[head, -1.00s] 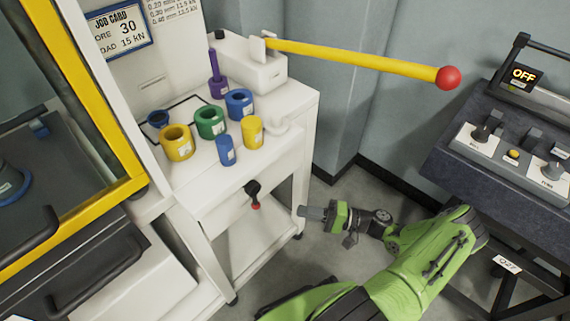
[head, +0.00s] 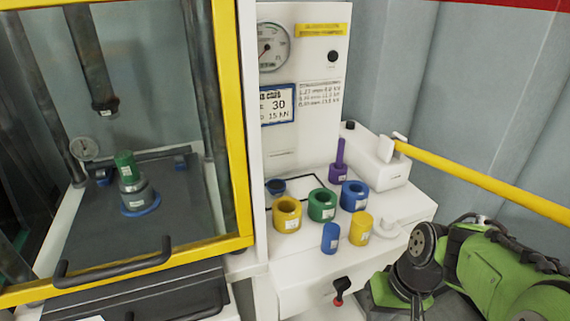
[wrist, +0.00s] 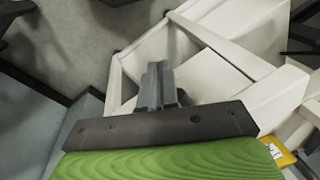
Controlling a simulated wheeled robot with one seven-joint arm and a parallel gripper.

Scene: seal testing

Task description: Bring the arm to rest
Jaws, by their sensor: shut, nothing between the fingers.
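My gripper (wrist: 160,84) shows in the wrist view, its dark fingers together and empty. Below the fingers in that view are a pale cart frame and grey floor. In the head view my green arm (head: 490,265) is folded at the lower right, beside the white cart (head: 400,215). The gripper's fingers do not show in the head view. Nothing is held.
On the cart stand yellow (head: 287,216), green (head: 322,206) and blue (head: 354,196) rings, small cylinders and a pump with a yellow lever (head: 480,178). At left, a yellow-framed press (head: 236,120) holds a green-topped stack (head: 130,185). A grey wall stands behind.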

